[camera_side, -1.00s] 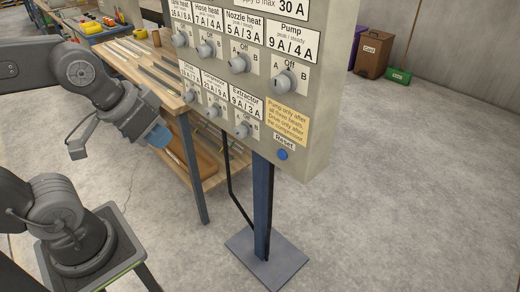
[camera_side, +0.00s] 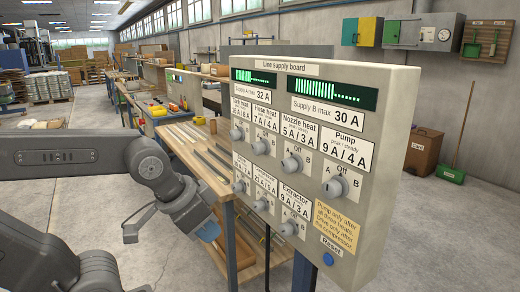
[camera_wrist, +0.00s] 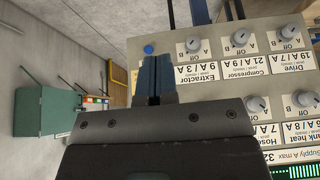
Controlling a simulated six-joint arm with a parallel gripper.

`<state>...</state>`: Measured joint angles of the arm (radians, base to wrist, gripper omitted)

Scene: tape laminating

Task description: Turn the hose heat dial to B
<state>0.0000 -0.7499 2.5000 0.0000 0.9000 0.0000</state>
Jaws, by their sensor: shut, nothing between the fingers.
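The supply board (camera_side: 383,190) carries two rows of grey dials marked A, Off and B. The hose heat dial (camera_side: 262,146) is second from the left in the upper row, under its "Hose heat 7 A / 4 A" label. Its pointer setting is too small to tell. It also shows upside down in the wrist view (camera_wrist: 258,104). My gripper (camera_side: 208,231) hangs in front of the board's left side, lower than the hose heat dial and apart from the board. Its blue fingers (camera_wrist: 155,75) are shut and empty.
Close around are the tank heat dial (camera_side: 237,134), nozzle heat dial (camera_side: 291,166) and pump dial (camera_side: 336,188). A lower row includes the extractor dial (camera_side: 289,228). A blue reset button (camera_side: 328,259) sits low. A wooden workbench (camera_side: 205,165) stands behind my gripper.

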